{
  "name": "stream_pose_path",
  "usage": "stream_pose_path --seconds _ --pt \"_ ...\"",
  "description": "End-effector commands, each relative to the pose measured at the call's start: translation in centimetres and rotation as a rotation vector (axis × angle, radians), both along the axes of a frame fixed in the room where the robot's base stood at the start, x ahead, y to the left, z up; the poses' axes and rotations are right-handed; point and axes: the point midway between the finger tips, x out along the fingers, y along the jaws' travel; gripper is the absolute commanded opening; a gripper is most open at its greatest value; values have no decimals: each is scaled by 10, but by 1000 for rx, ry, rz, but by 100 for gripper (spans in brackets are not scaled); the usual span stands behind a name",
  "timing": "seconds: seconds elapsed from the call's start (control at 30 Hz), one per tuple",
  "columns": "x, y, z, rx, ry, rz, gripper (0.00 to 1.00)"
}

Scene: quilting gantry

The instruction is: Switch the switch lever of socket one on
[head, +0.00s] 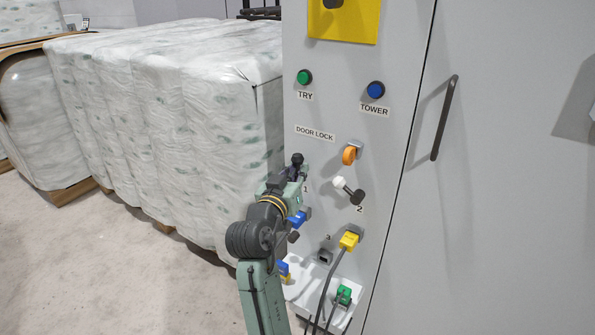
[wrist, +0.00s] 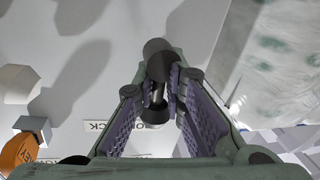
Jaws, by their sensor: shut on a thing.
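The switch lever of socket one (wrist: 159,66), dark with a rounded knob, stands between the purple ridged pads of my gripper (wrist: 160,88) in the wrist view. The pads are close around its stalk and hold it. In the head view my gripper (head: 296,174) is at the panel's left edge beside the label 1, and the lever's dark knob (head: 297,158) shows at its tip. My gripper and arm hide most of this lever and part of socket one, so the lever's exact position cannot be told.
Wrapped bales (head: 170,100) stand left.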

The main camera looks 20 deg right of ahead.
Motion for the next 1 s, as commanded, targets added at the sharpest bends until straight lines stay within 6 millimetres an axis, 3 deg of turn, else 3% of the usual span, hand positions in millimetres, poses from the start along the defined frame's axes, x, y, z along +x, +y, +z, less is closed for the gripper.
stream_pose_path --seconds 0.33,0.63,0.67,0.7,0.9,1.0 --pt "-2 0 -1 111 -150 6 0" --pt "-3 -2 3 121 -164 2 0" --pt "-3 -2 4 121 -164 2 13" --pt "-4 -2 4 121 -164 2 16" --pt "-3 -2 4 119 -164 2 29" --pt "-3 -2 3 120 -162 2 29"
